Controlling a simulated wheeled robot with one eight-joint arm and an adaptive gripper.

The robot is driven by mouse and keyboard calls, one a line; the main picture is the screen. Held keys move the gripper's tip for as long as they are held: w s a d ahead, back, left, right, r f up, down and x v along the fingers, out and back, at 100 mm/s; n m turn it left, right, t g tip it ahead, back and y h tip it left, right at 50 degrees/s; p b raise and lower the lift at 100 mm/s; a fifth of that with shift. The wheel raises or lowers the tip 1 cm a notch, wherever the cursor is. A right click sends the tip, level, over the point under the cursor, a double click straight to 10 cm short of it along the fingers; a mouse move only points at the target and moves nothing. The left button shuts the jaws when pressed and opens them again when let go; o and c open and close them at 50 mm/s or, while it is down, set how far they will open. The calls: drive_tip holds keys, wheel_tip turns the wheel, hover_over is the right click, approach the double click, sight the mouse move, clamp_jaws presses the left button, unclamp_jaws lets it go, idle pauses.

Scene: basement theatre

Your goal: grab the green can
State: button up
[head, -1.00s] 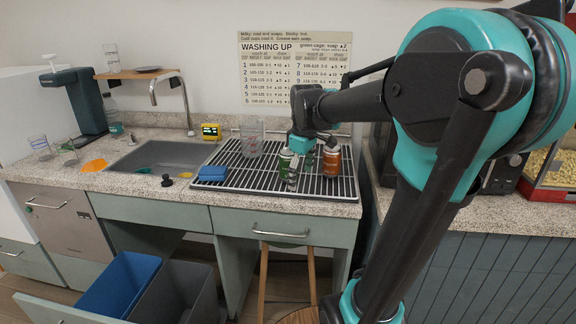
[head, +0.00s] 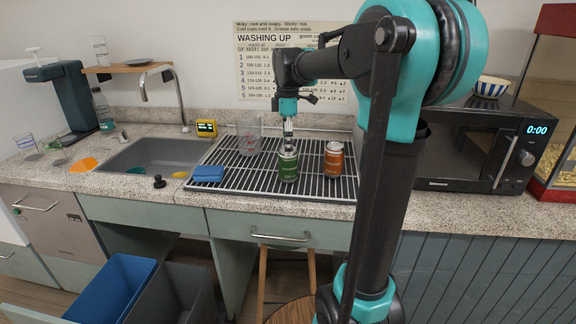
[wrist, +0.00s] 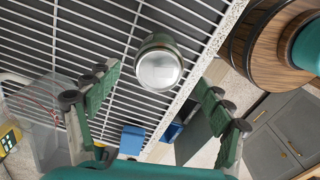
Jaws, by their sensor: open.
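My gripper (head: 288,128) points down just above the can's top in the head view. In the wrist view the can's silver lid (wrist: 159,70) lies between the two spread fingers of my gripper (wrist: 157,88), towards their far ends. The fingers are open and I see no contact with the can. How far the fingertips reach down around it I cannot tell.
An orange can (head: 333,159) stands close to the right of the green can. A clear jug (head: 249,138) stands behind left, and a blue sponge (head: 208,173) lies front left. A microwave (head: 470,152) stands to the right. The sink (head: 158,153) is left of the rack.

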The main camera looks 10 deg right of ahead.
sight(287, 169)
wheel_tip(287, 169, down, 10)
drive_tip(key=shift+w, duration=0.1)
idle(0.4)
drive_tip(key=c, duration=0.9)
